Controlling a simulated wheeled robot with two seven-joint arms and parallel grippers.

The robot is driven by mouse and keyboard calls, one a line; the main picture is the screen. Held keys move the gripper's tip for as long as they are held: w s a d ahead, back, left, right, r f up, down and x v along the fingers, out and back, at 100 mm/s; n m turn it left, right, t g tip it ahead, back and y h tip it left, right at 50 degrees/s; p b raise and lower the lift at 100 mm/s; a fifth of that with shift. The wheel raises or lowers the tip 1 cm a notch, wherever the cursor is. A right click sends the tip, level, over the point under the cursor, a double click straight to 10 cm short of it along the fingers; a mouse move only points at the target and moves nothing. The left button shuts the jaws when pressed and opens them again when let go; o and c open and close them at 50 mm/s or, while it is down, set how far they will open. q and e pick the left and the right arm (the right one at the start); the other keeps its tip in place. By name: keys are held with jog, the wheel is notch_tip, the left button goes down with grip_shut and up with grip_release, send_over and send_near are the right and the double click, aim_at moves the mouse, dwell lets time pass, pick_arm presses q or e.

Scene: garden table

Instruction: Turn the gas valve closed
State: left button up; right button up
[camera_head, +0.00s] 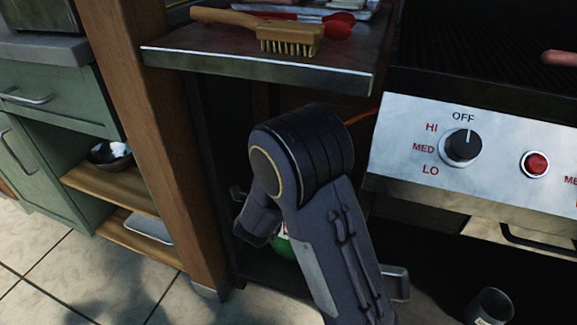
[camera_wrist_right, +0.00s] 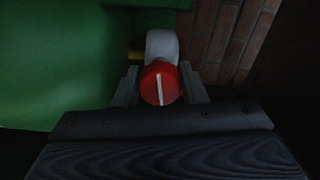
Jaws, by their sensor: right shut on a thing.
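The gas valve's round red knob (camera_wrist_right: 160,84) with a white line is in the middle of the right wrist view. The line stands nearly upright in the picture. My right gripper (camera_wrist_right: 159,80) is shut on the knob, one finger on each side. A grey valve body (camera_wrist_right: 162,44) rises behind it, next to the green gas bottle (camera_wrist_right: 60,60). In the head view only a bit of the green bottle (camera_head: 284,247) shows below the grill, behind my right arm. The knob is hidden there. My left gripper is not in view.
The grill panel (camera_head: 400,165) at right carries a black dial (camera_head: 463,145) pointing to OFF and a red button (camera_head: 535,164). A side shelf (camera_head: 190,58) with a wooden brush (camera_head: 290,38) overhangs my arm. A wooden post (camera_head: 165,130) stands left. A brick wall (camera_wrist_right: 225,40) lies behind the valve.

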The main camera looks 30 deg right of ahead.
jog(key=shift+m, duration=0.7)
jog(key=o, duration=1)
jog(key=shift+c, duration=0.2)
jog(key=shift+a, duration=0.1)
jog(key=p+v, duration=0.2)
jog(key=v, duration=0.5)
jog(key=shift+s+a, duration=0.25)
jog(key=shift+s, duration=0.05)
